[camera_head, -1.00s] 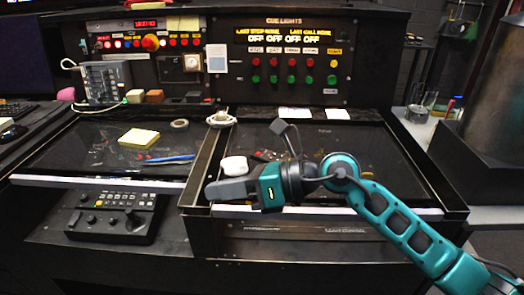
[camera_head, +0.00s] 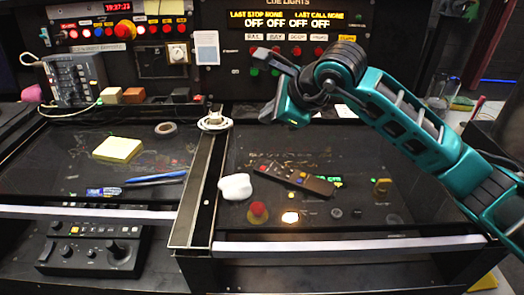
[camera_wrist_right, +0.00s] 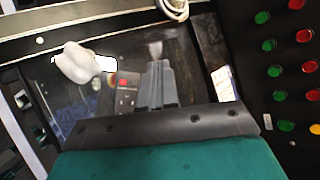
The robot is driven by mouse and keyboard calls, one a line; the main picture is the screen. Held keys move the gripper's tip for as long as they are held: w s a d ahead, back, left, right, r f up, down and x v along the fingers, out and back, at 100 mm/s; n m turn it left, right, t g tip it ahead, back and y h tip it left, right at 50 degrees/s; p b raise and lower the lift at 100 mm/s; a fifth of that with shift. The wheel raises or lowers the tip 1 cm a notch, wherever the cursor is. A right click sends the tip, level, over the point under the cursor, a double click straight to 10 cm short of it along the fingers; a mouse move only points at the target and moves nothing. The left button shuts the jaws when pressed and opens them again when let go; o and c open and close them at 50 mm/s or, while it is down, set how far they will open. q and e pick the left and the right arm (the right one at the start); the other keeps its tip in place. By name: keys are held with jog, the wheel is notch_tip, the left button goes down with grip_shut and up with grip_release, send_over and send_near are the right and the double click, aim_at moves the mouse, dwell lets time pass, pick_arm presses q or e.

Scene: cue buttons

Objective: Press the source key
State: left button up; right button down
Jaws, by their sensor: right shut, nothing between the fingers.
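A dark remote control (camera_head: 293,181) with small coloured keys lies flat on the right desk panel. Its key labels are too small to read, so I cannot tell which is the source key. It also shows in the right wrist view (camera_wrist_right: 126,92), beside the fingers. My right gripper (camera_head: 272,60) is shut and empty, raised in front of the cue light panel (camera_head: 296,22), above and behind the remote. Its closed fingers (camera_wrist_right: 157,82) show in the right wrist view, apart from the remote. My left gripper is not in view.
A white crumpled lump (camera_head: 235,187) lies just left of the remote. A red knob (camera_head: 258,210) and a lit button (camera_head: 290,217) are in front of it. A yellow note pad (camera_head: 118,150) and blue pens (camera_head: 155,179) lie on the left panel.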

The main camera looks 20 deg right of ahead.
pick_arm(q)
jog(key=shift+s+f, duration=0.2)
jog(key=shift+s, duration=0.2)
pick_arm(e)
jog(key=shift+s, duration=0.15)
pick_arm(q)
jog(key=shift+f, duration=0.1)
pick_arm(e)
jog(key=shift+f, duration=0.1)
jog(key=b, duration=0.5)
send_over(267, 162)
jog(key=f, duration=0.8)
jog(key=shift+s+d, duration=0.15)
jog(key=shift+s, duration=0.25)
jog(key=shift+f+b, duration=0.3)
jog(key=shift+b, duration=0.15)
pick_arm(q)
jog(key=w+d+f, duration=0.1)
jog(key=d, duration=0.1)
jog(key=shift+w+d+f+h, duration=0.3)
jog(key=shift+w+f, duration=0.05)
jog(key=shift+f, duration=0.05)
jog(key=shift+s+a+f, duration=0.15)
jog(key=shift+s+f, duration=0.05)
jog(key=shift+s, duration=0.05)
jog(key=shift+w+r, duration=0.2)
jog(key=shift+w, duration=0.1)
